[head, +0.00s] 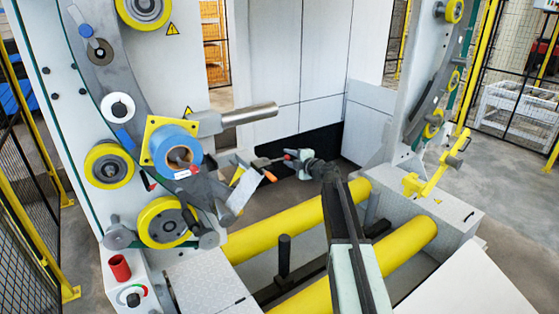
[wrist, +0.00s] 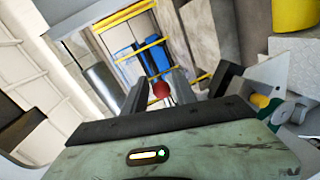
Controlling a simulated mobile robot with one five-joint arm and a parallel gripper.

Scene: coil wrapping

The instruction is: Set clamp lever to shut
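The clamp lever (head: 265,162) is a dark rod with a red knob at its right end, beside the roll head in the middle of the head view. The red knob (wrist: 162,89) also shows in the wrist view, between my fingertips or just beyond them. My gripper (head: 293,159) is at the knob end of the lever, reaching in from the right. Its two dark fingers stand apart in the wrist view (wrist: 158,92), with gaps on both sides of the knob. I cannot tell how deep the knob sits between them. The lever's pivot is not clear.
A blue tape roll (head: 172,146) on a yellow plate and a grey bar (head: 248,115) are left of my gripper. An orange-tipped part (head: 268,175) lies just below the lever. Yellow rollers (head: 290,222) run underneath. A yellow bracket (head: 435,172) stands right.

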